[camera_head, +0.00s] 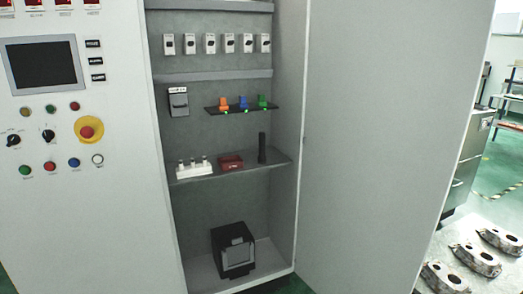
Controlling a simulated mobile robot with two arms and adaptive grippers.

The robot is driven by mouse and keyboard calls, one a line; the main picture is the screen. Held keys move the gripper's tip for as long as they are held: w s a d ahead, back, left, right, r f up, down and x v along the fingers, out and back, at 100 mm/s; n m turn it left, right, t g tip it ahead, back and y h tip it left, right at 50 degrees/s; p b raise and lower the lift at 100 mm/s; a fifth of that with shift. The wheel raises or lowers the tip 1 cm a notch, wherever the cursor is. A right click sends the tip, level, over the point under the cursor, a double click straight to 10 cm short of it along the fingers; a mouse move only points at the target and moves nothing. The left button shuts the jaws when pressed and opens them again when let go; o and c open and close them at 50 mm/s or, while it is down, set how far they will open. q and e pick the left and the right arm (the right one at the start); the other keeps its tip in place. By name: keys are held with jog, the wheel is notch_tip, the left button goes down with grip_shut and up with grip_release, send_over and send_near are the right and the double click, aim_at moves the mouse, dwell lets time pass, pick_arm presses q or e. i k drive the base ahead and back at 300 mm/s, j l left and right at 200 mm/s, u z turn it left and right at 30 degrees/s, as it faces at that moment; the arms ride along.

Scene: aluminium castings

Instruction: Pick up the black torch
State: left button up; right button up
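The black torch (262,148) looks like a dark, slim upright cylinder. It stands at the right end of the grey shelf (243,169) inside the open cabinet. A red box-like item (230,163) and a white block with several knobs (193,169) stand to its left on the same shelf. Neither of my grippers is in the camera view.
The open cabinet door (370,140) fills the right of the cabinet. Orange, blue and green items sit on a small black rack (243,109) above the shelf. A black box (234,250) stands on the cabinet floor. Metal castings (477,259) lie at lower right.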

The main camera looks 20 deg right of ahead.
aim_at(262, 158)
jog(key=i+j+z, duration=0.3)
jog(key=i+j, duration=0.4)
